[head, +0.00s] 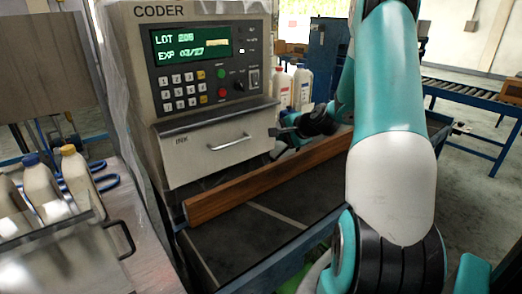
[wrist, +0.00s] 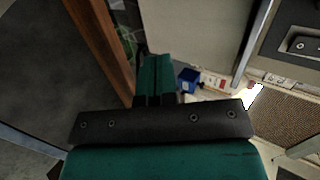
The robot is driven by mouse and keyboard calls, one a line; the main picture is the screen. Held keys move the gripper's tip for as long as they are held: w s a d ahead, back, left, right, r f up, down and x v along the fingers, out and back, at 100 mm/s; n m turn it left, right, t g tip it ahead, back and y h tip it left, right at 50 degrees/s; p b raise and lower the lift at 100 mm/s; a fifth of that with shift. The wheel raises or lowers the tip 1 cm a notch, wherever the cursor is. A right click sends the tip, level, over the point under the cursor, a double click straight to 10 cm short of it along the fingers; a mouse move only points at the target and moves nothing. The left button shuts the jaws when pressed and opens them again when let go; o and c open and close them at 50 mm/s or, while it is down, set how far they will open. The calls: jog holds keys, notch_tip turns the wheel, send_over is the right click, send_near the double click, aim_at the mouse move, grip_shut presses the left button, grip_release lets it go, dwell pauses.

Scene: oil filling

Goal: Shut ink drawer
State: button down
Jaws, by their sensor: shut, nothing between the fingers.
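The ink drawer (head: 218,146) is a pale metal front marked INK, with a bar handle (head: 230,142), low on the coder (head: 205,60). Its front and top edge stand out from the coder's face; how far it is open is hard to tell. My gripper (head: 279,132) is at the drawer's right end, beside its front edge; I cannot tell whether they touch. In the wrist view my gripper (wrist: 157,75) shows teal fingers shut together with nothing between them. The drawer is not clearly identifiable in the wrist view.
A wooden rail (head: 265,178) runs below the drawer along a dark table (head: 255,232). White bottles (head: 302,88) stand behind my gripper. At the left, a metal container (head: 65,245) stands by several capped bottles (head: 80,180). A blue item (wrist: 188,79) lies just past my fingers.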

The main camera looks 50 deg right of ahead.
aim_at(249, 144)
jog(key=s+a+f+m+t+h+b, duration=0.15)
jog(key=a+f+t+b, duration=0.45)
jog(key=b, duration=1.1)
jog(key=shift+n+t+h, duration=0.25)
jog(key=shift+t, duration=0.05)
jog(key=w+d+p, duration=0.1)
jog(key=w, duration=0.3)
jog(key=w+p, duration=0.2)
jog(key=w, duration=0.3)
jog(key=w+d+p, duration=0.1)
jog(key=w+p, duration=0.1)
jog(key=w, duration=0.2)
jog(key=shift+w+d+f, duration=0.15)
jog(key=shift+d+f, duration=0.05)
jog(key=shift+d, duration=0.15)
